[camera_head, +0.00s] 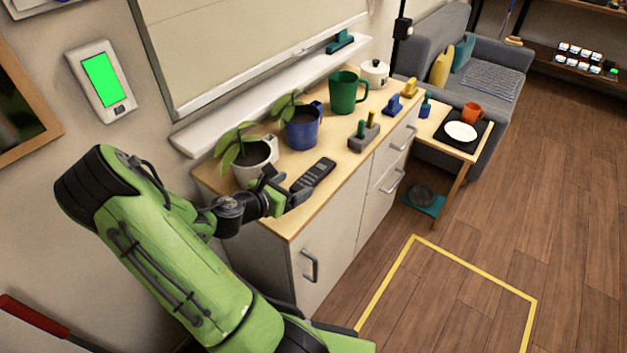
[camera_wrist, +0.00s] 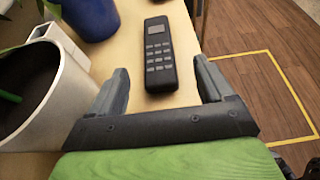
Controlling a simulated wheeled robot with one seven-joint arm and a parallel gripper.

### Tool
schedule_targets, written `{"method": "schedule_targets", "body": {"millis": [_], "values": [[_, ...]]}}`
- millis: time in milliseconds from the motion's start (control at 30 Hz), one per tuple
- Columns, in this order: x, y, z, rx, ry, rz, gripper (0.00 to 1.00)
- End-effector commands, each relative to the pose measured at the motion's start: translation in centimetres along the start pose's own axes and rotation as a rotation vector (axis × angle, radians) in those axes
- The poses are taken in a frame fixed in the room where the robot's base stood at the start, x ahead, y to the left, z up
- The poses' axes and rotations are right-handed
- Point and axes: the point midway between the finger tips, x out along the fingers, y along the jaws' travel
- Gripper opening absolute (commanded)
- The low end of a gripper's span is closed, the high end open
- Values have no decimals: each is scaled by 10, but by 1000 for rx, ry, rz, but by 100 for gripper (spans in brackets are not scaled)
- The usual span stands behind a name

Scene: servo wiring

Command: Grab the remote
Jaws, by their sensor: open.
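The remote (camera_head: 315,174) is black with grey buttons and lies flat on the wooden top of the cabinet (camera_head: 298,218). In the wrist view the remote (camera_wrist: 160,55) lies ahead of my gripper (camera_wrist: 160,85), in line with the gap between the fingers. My gripper (camera_head: 287,192) is open and empty, close to the near end of the remote. The remote's near end reaches about the level of the fingertips in the wrist view. I cannot tell how high the fingers are above the top.
A white plant pot (camera_head: 256,157) stands close to the left of my gripper, and a blue pot (camera_head: 302,128) stands beyond it. A green mug (camera_head: 346,93) and a grey block with pegs (camera_head: 364,138) are farther along. The cabinet's front edge is close on the right.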

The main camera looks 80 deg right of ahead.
Motion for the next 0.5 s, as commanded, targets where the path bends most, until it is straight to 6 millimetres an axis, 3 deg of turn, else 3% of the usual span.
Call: {"method": "schedule_targets", "body": {"millis": [100, 267, 500], "values": [[26, -1, -2, 4, 0, -3, 81], [44, 0, -1, 4, 1, -1, 81], [85, 3, 0, 5, 1, -1, 81]]}}
